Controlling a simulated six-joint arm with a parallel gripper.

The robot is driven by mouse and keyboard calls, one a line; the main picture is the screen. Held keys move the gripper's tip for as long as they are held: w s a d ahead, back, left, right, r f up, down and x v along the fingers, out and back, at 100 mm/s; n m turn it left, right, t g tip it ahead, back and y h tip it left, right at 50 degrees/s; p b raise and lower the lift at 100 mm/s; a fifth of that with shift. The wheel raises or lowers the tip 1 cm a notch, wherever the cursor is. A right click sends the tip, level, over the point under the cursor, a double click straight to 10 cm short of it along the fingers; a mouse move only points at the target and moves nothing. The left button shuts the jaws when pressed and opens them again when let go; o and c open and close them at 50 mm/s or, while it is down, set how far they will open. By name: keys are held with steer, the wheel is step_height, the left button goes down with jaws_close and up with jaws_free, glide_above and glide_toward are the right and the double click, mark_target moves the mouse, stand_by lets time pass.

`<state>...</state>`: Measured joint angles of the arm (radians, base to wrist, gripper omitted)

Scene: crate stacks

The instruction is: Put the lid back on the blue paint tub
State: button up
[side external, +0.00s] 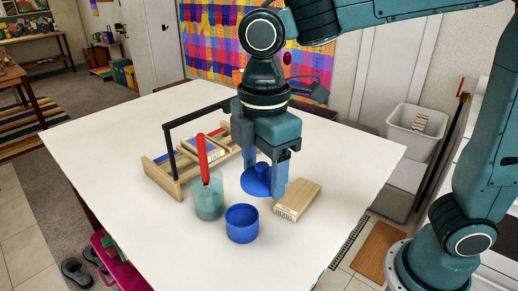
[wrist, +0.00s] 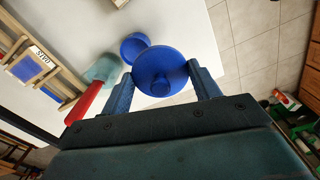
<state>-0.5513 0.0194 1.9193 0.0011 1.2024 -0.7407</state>
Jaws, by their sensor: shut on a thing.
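The blue paint tub (side external: 242,224) stands upright and open on the white table, near its front. It also shows in the wrist view (wrist: 131,44), just past the lid. The blue lid (side external: 257,184) is a round disc with a knob, and it shows large in the wrist view (wrist: 158,67). My gripper (side external: 265,188) is shut on the lid, with one finger on each side of it in the wrist view (wrist: 162,85). The lid is held up behind and slightly right of the tub in the side view, apart from it.
A translucent teal cup (side external: 208,200) with a red-handled tool (side external: 202,158) stands close left of the tub. A wooden block (side external: 297,200) lies right of the gripper. A wooden rack (side external: 175,176) with a black bar stands at the left. The table's front is clear.

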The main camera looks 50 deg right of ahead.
steer(key=w+f, duration=0.4)
steer(key=w, duration=0.1)
steer(key=shift+w+d+f, duration=0.25)
steer(key=shift+w+d, duration=0.15)
steer(key=shift+f, duration=0.25)
steer(key=shift+f, duration=2.9)
steer(key=shift+f, duration=0.2)
steer(key=o, duration=1.3)
steer(key=shift+r, duration=0.15)
